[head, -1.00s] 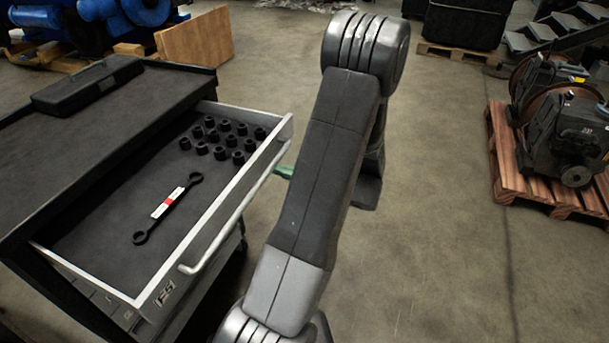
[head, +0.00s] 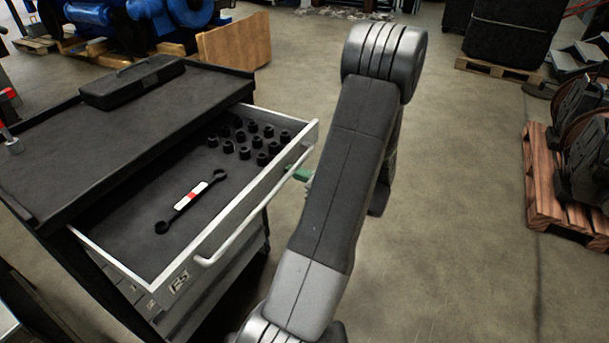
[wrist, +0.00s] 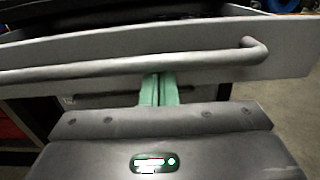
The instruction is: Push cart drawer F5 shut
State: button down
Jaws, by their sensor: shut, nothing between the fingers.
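Drawer F5 (head: 180,283) is the open top drawer of the dark cart (head: 120,130). It sticks out well toward the right and carries an F5 label on its light grey front. Its bar handle (head: 255,207) runs along the front; it also crosses the wrist view (wrist: 120,69). A wrench (head: 190,202) and several black sockets (head: 243,153) lie inside. My gripper (head: 302,174), with green fingers, is at the drawer front near the handle's far end, mostly hidden by my arm. In the wrist view the shut green fingers (wrist: 159,88) reach the handle bar; contact cannot be told.
A black case (head: 130,82) lies on the cart top. A wooden panel (head: 235,48) and blue machinery (head: 150,15) stand behind. A pallet with machine parts (head: 560,190) is at the right. The floor between is clear.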

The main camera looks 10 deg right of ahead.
aim_at(255, 157)
jog(key=b+x, duration=0.3)
jog(key=x, duration=2.3)
jog(key=shift+f, duration=0.1)
jog(key=shift+w+a, duration=0.35)
jog(key=shift+a, duration=0.15)
jog(key=shift+r, duration=0.2)
jog(key=shift+w+r, duration=0.1)
jog(key=shift+r, duration=0.05)
jog(key=shift+s+d+f, duration=0.25)
jog(key=shift+s+d, duration=0.05)
jog(key=shift+d, duration=0.1)
jog(key=b+v, duration=0.1)
jog(key=v, duration=1.2)
jog(key=shift+s+d, duration=0.1)
jog(key=shift+s, duration=0.05)
